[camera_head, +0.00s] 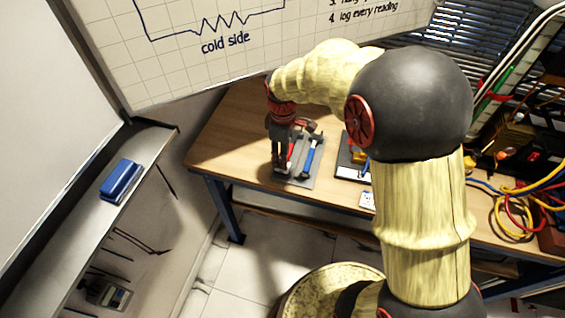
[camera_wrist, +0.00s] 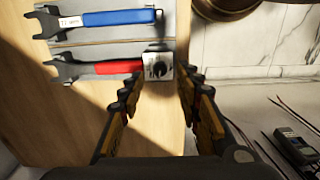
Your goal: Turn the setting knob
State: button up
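The setting knob (camera_wrist: 158,69) is a small black dial on a pale square plate or box (camera_wrist: 149,58), at the top middle of the wrist view. My gripper (camera_wrist: 161,84) is open, with one finger to each side of the knob as seen there. The fingers look empty, and I cannot tell whether they touch the box or how far above it they are. In the head view my gripper (camera_head: 278,165) points down over the near left part of the wooden bench (camera_head: 232,125). The knob cannot be made out there.
A blue-handled wrench (camera_wrist: 105,18) and a red-handled wrench (camera_wrist: 100,68) lie on a grey mat (camera_wrist: 95,41) left of the knob. Coloured cables (camera_head: 520,205) lie at the bench's right. A blue eraser (camera_head: 122,180) sits on the whiteboard ledge.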

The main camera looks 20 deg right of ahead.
jog(key=shift+f+b, duration=0.45)
jog(key=shift+f, duration=1.25)
jog(key=shift+c, duration=0.5)
jog(key=c, duration=0.8)
